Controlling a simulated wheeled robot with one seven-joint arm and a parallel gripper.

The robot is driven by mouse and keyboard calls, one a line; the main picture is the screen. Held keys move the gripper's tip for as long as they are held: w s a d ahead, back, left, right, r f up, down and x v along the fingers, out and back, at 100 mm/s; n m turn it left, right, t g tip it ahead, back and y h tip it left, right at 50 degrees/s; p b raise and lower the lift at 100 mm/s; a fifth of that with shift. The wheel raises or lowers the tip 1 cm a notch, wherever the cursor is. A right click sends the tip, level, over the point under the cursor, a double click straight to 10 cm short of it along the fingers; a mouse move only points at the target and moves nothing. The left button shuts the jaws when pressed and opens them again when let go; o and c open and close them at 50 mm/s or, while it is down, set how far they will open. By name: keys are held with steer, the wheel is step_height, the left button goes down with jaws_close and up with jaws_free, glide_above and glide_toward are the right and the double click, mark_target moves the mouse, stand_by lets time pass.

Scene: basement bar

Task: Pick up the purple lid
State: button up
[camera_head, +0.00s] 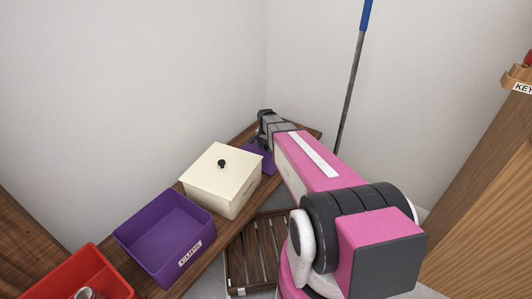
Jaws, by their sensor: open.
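The purple lid (264,161) lies toward the far end of the wooden shelf, beyond the cream box. Only part of it shows, because the cream box and my arm cover the rest. My gripper (263,128) is open, near the far wall, just above the lid in the picture. My arm hides much of the gripper, so I cannot tell whether the fingers are around the lid or touching it.
An open purple box (165,235) with a label and a cream box (222,180) with a black-knobbed lid stand on the wooden shelf (212,262). A red bin (85,275) is at lower left. Walls close in the far corner. A slatted wooden crate (255,255) stands below.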

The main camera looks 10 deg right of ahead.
steer(key=c, duration=1)
steer(key=shift+c, duration=0.2)
